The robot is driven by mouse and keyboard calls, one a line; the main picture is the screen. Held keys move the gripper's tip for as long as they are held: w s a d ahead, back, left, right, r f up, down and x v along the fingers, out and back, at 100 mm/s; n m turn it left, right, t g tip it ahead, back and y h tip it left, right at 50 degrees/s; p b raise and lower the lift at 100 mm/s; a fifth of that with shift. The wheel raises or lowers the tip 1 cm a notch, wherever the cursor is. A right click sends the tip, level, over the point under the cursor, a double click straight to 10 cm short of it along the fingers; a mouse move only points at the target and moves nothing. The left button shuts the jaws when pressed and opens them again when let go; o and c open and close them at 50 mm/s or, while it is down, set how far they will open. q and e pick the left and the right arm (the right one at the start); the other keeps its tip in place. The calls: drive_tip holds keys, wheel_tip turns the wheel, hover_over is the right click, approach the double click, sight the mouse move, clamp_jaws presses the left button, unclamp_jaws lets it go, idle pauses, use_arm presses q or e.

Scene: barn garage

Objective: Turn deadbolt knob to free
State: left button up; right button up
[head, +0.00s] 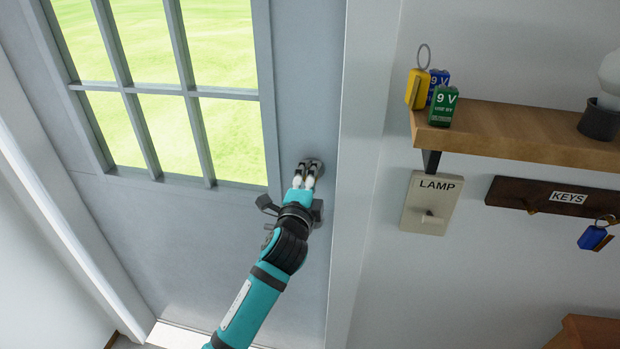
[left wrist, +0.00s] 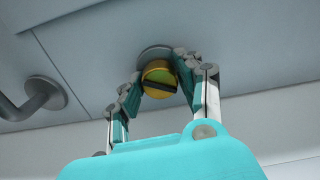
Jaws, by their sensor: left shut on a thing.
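The deadbolt knob (left wrist: 159,77) is a brass-coloured round knob with a dark bar across its face, on a grey round plate on the door (head: 230,240). In the head view the plate (head: 313,163) shows at the door's right edge, and the knob is mostly hidden behind the fingers. My left gripper (head: 304,178) reaches up to it. In the left wrist view my left gripper (left wrist: 158,85) has its fingers on both sides of the knob, shut on it. The dark bar lies slightly tilted, near level in that view. My right gripper is not in view.
A grey door handle (left wrist: 40,98) stands out to the left in the wrist view. Right of the door frame are a wooden shelf (head: 530,135) with batteries (head: 443,107), a LAMP switch (head: 430,203) and a KEYS rack (head: 520,196) with a blue key tag (head: 594,237).

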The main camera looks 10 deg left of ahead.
use_arm(q)
drive_tip(key=n, duration=0.5)
drive_tip(key=shift+n, duration=0.4)
idle(0.4)
drive_tip(key=o, duration=1.1)
drive_tip(key=shift+o, duration=0.2)
drive_tip(key=shift+s, duration=0.15)
drive_tip(key=s, duration=1.1)
drive_tip(key=shift+s, duration=0.4)
drive_tip(key=shift+f, duration=0.1)
